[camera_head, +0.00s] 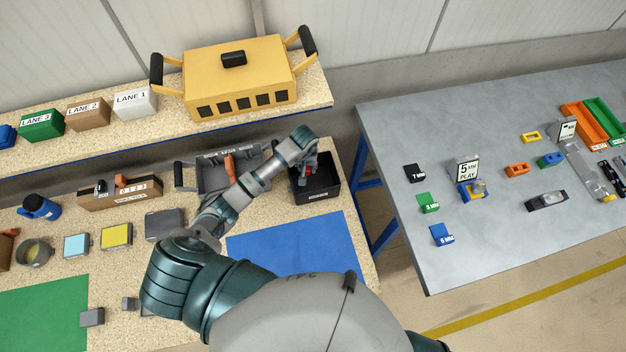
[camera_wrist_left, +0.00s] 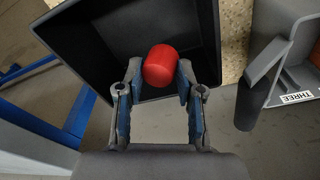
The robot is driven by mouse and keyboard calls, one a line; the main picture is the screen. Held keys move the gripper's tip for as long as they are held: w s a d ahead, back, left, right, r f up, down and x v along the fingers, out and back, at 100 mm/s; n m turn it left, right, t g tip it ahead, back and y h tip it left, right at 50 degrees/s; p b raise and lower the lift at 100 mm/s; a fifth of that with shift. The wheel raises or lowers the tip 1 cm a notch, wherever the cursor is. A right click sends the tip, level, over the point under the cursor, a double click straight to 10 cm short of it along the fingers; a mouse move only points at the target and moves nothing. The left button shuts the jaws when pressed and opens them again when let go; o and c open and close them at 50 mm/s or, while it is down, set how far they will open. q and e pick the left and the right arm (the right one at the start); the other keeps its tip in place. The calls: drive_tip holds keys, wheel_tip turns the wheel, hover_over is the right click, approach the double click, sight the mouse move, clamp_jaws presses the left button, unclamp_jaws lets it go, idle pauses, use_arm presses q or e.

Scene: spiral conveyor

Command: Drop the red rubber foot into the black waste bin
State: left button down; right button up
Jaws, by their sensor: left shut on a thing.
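The red rubber foot (camera_wrist_left: 160,64) is a small rounded red cylinder between the fingertips of my left gripper (camera_head: 305,170). The gripper is shut on it, a finger on each side, as the left wrist view shows. The black waste bin (camera_head: 325,192) stands at the right end of the speckled workbench; it also shows in the left wrist view (camera_wrist_left: 90,34). The gripper and the foot are over the bin's open top. How far the foot is above the bin floor I cannot tell. My right gripper is not in view.
A grey tray (camera_head: 213,180) with a "THREE" label stands left of the bin, also in the left wrist view (camera_wrist_left: 262,60). A blue mat (camera_head: 290,250) lies in front. A yellow box (camera_head: 237,85) stands on the shelf behind. A grey table (camera_head: 400,130) is at the right, across a gap.

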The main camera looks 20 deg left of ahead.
use_arm(q)
drive_tip(key=c, duration=0.8)
unclamp_jaws()
drive_tip(key=shift+d, duration=0.2)
drive_tip(key=shift+o, duration=0.7)
drive_tip(key=shift+d+r, duration=0.1)
drive_tip(key=shift+d, duration=0.2)
wheel_tip(320, 180, up, 12)
drive_tip(key=s, duration=0.1)
drive_tip(key=shift+s+d, duration=0.15)
drive_tip(key=shift+d, duration=0.15)
drive_tip(key=shift+a, duration=0.15)
